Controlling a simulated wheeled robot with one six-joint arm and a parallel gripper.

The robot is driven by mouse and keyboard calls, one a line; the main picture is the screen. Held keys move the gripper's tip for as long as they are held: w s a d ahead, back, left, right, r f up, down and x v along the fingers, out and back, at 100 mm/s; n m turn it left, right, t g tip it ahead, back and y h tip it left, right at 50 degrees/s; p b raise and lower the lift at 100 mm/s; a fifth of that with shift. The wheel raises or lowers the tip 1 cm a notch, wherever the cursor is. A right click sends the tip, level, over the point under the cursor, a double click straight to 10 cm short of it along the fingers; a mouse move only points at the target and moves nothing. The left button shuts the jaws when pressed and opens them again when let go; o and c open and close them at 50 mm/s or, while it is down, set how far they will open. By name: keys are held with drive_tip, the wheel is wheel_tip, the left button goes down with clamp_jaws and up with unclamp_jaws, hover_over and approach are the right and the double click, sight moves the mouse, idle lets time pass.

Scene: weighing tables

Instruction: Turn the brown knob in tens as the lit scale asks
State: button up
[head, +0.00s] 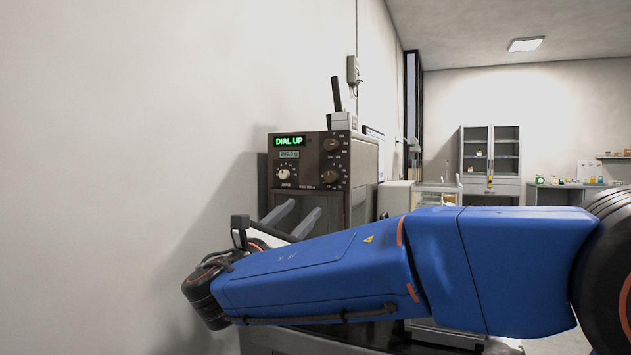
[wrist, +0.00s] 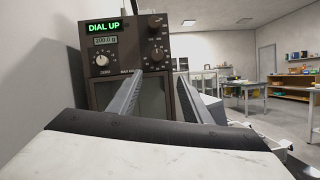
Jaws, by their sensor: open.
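The lit scale (head: 308,160) is a dark brown box with a green "DIAL UP" sign (wrist: 104,27). A smaller readout (wrist: 105,40) under it seems to show 200.0 g. On the panel's right side are an upper knob (wrist: 154,22), brownish, and a lower dark knob (wrist: 156,54), each ringed by small marks. A paler knob (wrist: 101,59) sits at lower left. I cannot tell for certain which one is the brown tens knob. My gripper (wrist: 160,74) is open and empty, its grey fingers pointing towards the scale, below the knobs. In the head view (head: 304,207) they also look apart from the knobs.
A plain wall (head: 120,150) runs close along the left. A dark glass-fronted section (wrist: 139,93) lies below the panel, partly behind my fingers. Tables and a grey cabinet (head: 490,155) stand far off to the right, with open floor between.

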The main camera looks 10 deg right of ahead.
approach(328, 178)
drive_tip(key=shift+t, duration=0.3)
drive_tip(key=x, duration=0.9)
drive_tip(key=shift+w+d, duration=0.25)
drive_tip(key=shift+d, duration=0.15)
drive_tip(key=shift+f, duration=0.1)
drive_tip(key=c, duration=1.1)
drive_tip(key=shift+o, duration=0.2)
drive_tip(key=shift+a+m+g+h, duration=0.1)
drive_tip(key=shift+m+g+h, duration=0.6)
drive_tip(key=shift+m, duration=1.2)
drive_tip(key=shift+m+g+h, duration=0.2)
drive_tip(key=shift+m+g, duration=0.9)
drive_tip(key=shift+m, duration=1.1)
